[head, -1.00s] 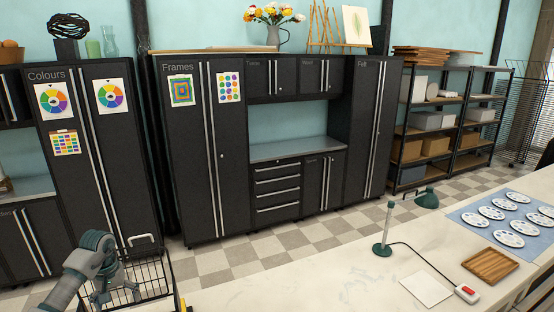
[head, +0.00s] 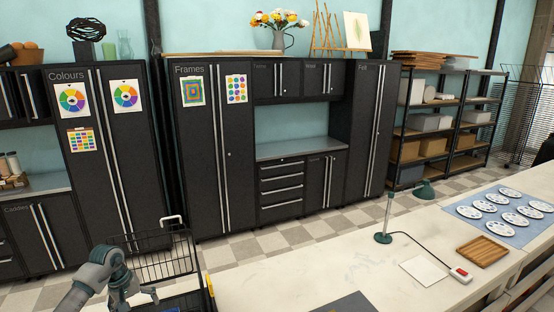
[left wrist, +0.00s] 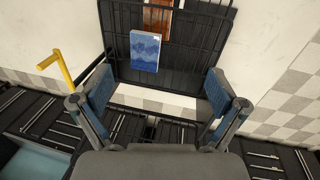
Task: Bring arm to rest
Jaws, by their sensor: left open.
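My left arm reaches in at the lower left of the head view, and its gripper (head: 145,297) hangs beside the black wire basket (head: 170,266). In the left wrist view, the two fingers of this gripper (left wrist: 158,88) are spread wide with nothing between them. Beyond the fingers, the wire basket (left wrist: 205,55) holds a blue patterned box or book (left wrist: 145,52) and a brown-orange item (left wrist: 157,20). The gripper looks apart from both items. My right arm and gripper are not in view.
A long white counter (head: 330,270) carries a lamp (head: 384,236), a white sheet (head: 422,271), a wooden tray (head: 482,251) and a blue mat with several white palettes (head: 530,232). Dark cabinets (head: 200,160) line the wall. Checkered floor (head: 230,252) lies between.

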